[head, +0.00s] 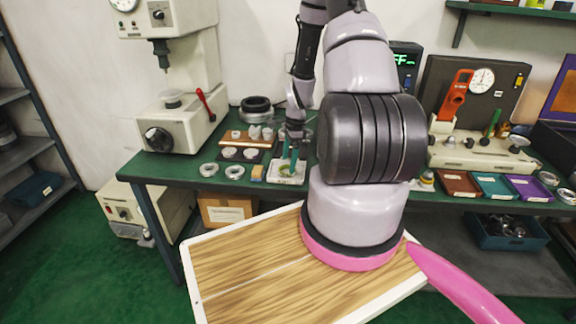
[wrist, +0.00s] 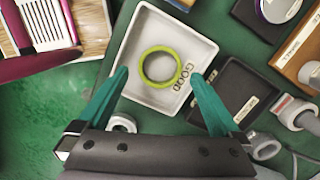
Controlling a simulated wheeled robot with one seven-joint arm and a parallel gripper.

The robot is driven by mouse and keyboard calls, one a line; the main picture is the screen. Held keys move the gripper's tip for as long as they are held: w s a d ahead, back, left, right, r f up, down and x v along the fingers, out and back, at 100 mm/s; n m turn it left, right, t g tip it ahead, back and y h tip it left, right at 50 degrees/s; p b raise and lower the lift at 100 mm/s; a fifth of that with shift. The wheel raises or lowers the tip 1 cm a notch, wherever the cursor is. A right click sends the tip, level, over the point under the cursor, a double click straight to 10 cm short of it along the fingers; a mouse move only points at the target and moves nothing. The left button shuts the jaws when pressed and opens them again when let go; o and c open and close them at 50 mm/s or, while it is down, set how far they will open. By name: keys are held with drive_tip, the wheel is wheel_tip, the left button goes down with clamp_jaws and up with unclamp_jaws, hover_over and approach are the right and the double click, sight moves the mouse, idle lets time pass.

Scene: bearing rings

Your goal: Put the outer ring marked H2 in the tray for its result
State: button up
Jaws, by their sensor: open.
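A white square tray (wrist: 135,62) marked GOOD lies under my gripper in the wrist view. A yellow-green ring (wrist: 144,68) lies flat inside it, beside the lettering; no H2 mark can be read on it. My gripper (wrist: 158,75) is open, its two teal fingers apart over the tray on either side of the ring, with nothing between them that I can see held. In the head view the white tray (head: 285,180) sits at the front edge of the green bench, with my gripper (head: 290,158) just over it.
Loose metal rings (head: 208,169) lie left of the tray on the bench (head: 165,170). A dark box (wrist: 233,85) stands close to the tray's right. A press (head: 180,100) stands at the left. Brown, teal and purple trays (head: 494,198) line the right side.

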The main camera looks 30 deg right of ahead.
drive_tip(key=s+a+r+n+t, duration=0.1)
drive_tip(key=a+r+n, duration=0.15)
drive_tip(key=r, duration=0.85)
drive_tip(key=s+a+r+n+t, duration=0.1)
drive_tip(key=s+a+r+n, duration=0.15)
drive_tip(key=r, duration=0.85)
drive_tip(key=s+a+r+n+t, duration=0.1)
drive_tip(key=a+r+n, duration=0.15)
drive_tip(key=r, duration=0.85)
drive_tip(key=s+a+r+n+t, duration=0.2)
drive_tip(key=s+a+r+n, duration=0.1)
drive_tip(key=s+r, duration=0.3)
drive_tip(key=s+a+r+n+t, duration=0.1)
drive_tip(key=s+a+r+n, duration=0.2)
drive_tip(key=s+r+n, duration=0.2)
drive_tip(key=shift+s+a+r+n+t, duration=0.35)
drive_tip(key=shift+s+r, duration=0.7)
drive_tip(key=shift+s, duration=1)
